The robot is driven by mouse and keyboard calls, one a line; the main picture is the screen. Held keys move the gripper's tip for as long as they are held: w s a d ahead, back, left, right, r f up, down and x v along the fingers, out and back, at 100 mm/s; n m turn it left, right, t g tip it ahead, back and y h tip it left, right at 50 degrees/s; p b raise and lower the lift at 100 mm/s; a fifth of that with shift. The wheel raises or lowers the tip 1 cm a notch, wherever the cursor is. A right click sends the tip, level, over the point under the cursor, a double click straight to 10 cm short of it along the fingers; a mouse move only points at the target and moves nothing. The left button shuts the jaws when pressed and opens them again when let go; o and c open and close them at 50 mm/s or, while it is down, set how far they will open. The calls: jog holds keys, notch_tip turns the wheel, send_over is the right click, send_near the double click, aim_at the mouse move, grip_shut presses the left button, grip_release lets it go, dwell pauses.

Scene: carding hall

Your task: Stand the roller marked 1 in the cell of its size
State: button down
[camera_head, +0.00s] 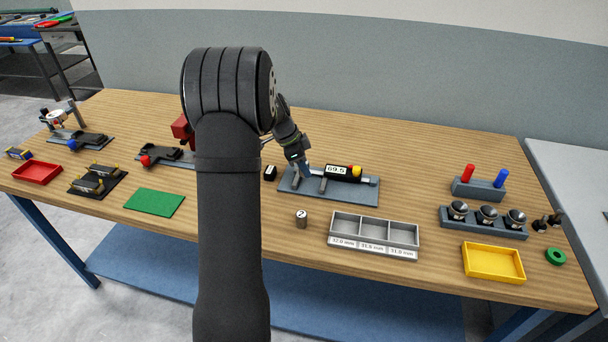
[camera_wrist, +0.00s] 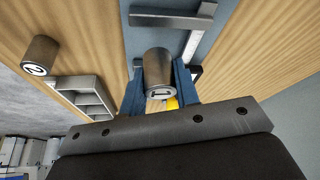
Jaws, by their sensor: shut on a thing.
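My gripper (camera_wrist: 159,84) is shut on the metal roller marked 1 (camera_wrist: 158,62), with a blue finger on each side. In the head view my gripper (camera_head: 303,171) is over the left part of the measuring gauge (camera_head: 355,194); the roller cannot be made out there. The gauge's display (camera_head: 337,170) reads 69.5. Its jaws and base also show in the wrist view (camera_wrist: 166,20). The grey tray with three cells (camera_head: 374,232) looks empty. Its front labels seem to run from 32.0 mm at left to 31.0 mm at right; the middle one is unclear.
A roller marked 2 (camera_head: 301,219) stands left of the tray. A yellow tray (camera_head: 493,262) and a rack of dark cups (camera_head: 486,218) are at right, a green mat (camera_head: 154,203) at left.

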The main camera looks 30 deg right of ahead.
jog(key=s+d+r, duration=0.4)
jog(key=s+r, duration=0.2)
jog(key=s, duration=0.5)
jog(key=s+d+n+t+y, duration=0.1)
jog(key=s+n+t+y, duration=0.5)
jog(key=s+n, duration=2.3)
jog(key=n+g+y, duration=0.1)
jog(key=n, duration=0.2)
send_over(367, 234)
jog(key=s+d, duration=0.1)
notch_tip(367, 234, down, 7)
jog(key=shift+r, duration=0.1)
jog(key=shift+d+f, duration=0.1)
jog(key=shift+f, duration=1.95)
jog(key=shift+f, duration=0.1)
